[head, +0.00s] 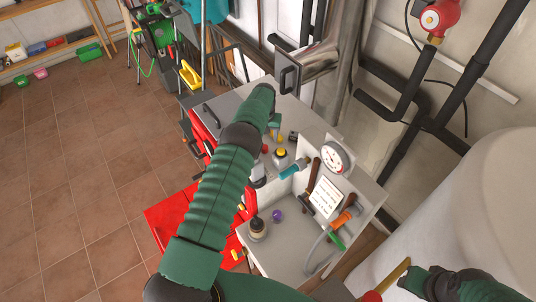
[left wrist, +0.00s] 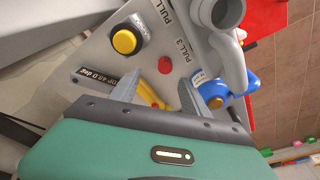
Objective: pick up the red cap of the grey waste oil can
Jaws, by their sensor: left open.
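A small red cap (left wrist: 165,68) shows in the left wrist view on a grey surface, between and just beyond my fingertips. In the head view a red spot (head: 265,149) next to a yellow cap (head: 281,153) appears to be the same cap. In the head view the left gripper (head: 274,128) is mostly hidden behind my green forearm. The can's full outline cannot be made out. My right gripper is not visible.
A yellow knob (left wrist: 124,41) sits left of the red cap, and a blue part (left wrist: 218,88) and grey pipe (left wrist: 228,60) lie to the right. A dial gauge (head: 336,157) and red drawers (head: 168,222) are near the arm. The tiled floor (head: 85,170) is clear at left.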

